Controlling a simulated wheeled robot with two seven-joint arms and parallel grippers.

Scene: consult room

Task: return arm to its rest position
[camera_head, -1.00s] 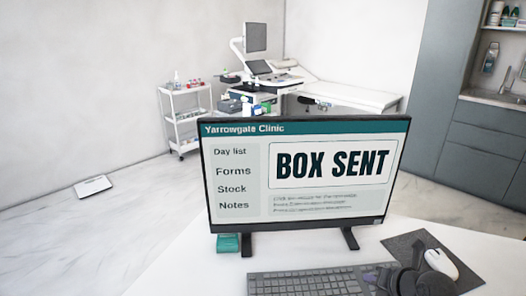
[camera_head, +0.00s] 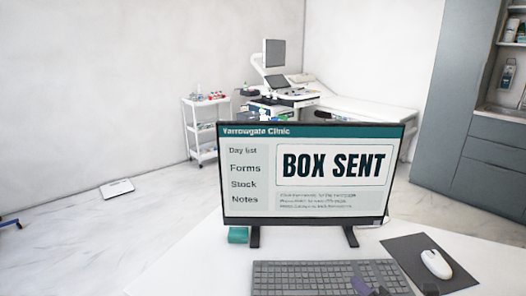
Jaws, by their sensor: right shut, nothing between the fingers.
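My right gripper (camera_head: 372,289) shows only as a dark, partly cut-off shape at the bottom edge, over the front right of the keyboard. Its fingers are shut with nothing visible in them. It is apart from the white mouse (camera_head: 436,264), which lies on a dark mouse pad (camera_head: 405,246). My left gripper is out of view. The monitor (camera_head: 248,178) stands upright on the desk and reads "BOX SENT" under "Yarrowgate Clinic".
The grey keyboard (camera_head: 300,275) lies in front of the monitor on the white desk (camera_head: 190,262). A small teal box (camera_head: 238,235) sits by the monitor's left foot. A white trolley (camera_head: 204,128), an exam couch (camera_head: 365,108) and grey cabinets (camera_head: 490,165) stand beyond. The desk's left part is clear.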

